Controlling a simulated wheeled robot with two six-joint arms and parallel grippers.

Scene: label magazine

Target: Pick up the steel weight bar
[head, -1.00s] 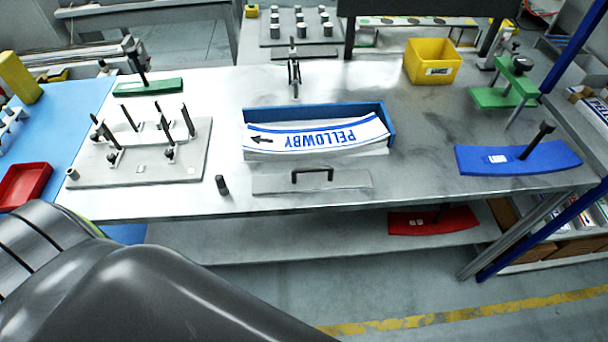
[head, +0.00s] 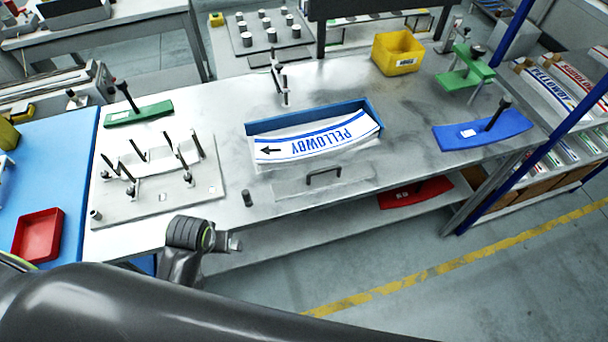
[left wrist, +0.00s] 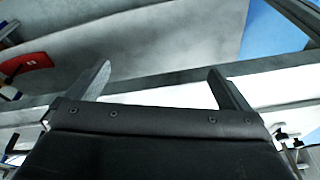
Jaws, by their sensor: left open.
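The steel weight bar (head: 345,186) is a flat grey plate with a dark upright handle (head: 324,177). It lies on the steel table near its front edge, in front of the blue magazine (head: 313,117) holding PELLOWBY labels (head: 318,142). My left gripper (head: 236,243) is low at the table's front edge, left of the bar and apart from it. In the left wrist view its two fingers (left wrist: 160,70) stand wide apart with nothing between them. The bar cannot be made out in that view. My right gripper is not in view.
A fixture plate with several upright pins (head: 140,210) is on the left. A small dark peg (head: 247,198) stands left of the bar. A blue curved plate with a knob (head: 470,137) lies right, and a yellow bin (head: 397,52) behind. A red plate (head: 400,196) lies on the lower shelf.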

